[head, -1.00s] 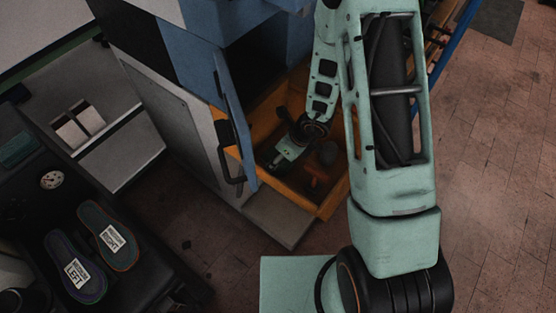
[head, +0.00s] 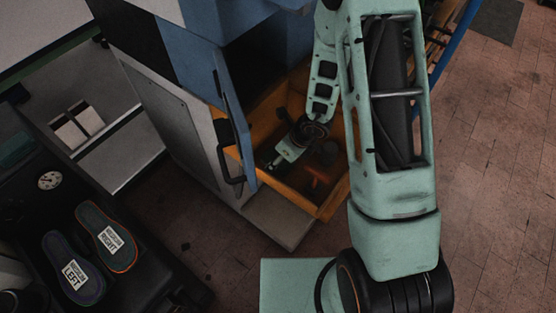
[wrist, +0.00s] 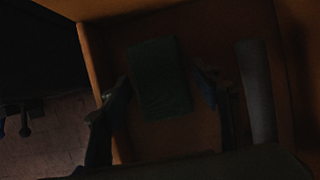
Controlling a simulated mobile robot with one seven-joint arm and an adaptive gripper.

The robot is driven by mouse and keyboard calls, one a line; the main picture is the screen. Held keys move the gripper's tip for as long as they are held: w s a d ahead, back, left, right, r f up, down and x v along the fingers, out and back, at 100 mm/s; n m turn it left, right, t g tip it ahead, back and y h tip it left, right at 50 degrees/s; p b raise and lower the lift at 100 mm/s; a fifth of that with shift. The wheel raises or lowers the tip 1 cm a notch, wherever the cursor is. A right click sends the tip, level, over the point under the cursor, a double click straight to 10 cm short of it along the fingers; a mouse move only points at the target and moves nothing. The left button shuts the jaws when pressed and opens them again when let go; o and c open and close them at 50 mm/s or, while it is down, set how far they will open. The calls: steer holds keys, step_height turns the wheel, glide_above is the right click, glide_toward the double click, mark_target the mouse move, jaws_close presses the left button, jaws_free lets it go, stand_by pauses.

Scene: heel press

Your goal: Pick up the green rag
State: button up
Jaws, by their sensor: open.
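The green rag (wrist: 160,78) is a dark green folded rectangle lying on the floor of an orange-walled compartment (head: 325,211) in the cabinet. My gripper (wrist: 163,86) is open, with one finger on each side of the rag in the wrist view. No contact with the rag shows, and the dim light hides how high the fingers are above it. In the head view my gripper (head: 276,163) reaches down inside the compartment. There I cannot make out the rag apart from the gripper and shadow.
A dark grey cylinder (wrist: 257,92) lies right of the gripper. A red-orange item (head: 317,176) is in the compartment. The blue cabinet door (head: 234,115) stands open close to the gripper's left. Two insoles (head: 107,237) lie on a black surface at lower left.

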stand_by(0.3)
steer(key=c, duration=0.8)
steer(key=shift+r, duration=0.1)
steer(key=shift+c, duration=0.2)
steer(key=shift+r+p, duration=0.25)
steer(key=shift+p, duration=0.3)
step_height(320, 180, up, 10)
steer(key=p, duration=0.4)
steer(key=shift+p, duration=0.3)
steer(key=shift+f, duration=0.15)
steer(key=o, duration=0.4)
steer(key=c, duration=0.4)
steer(key=shift+o, duration=0.2)
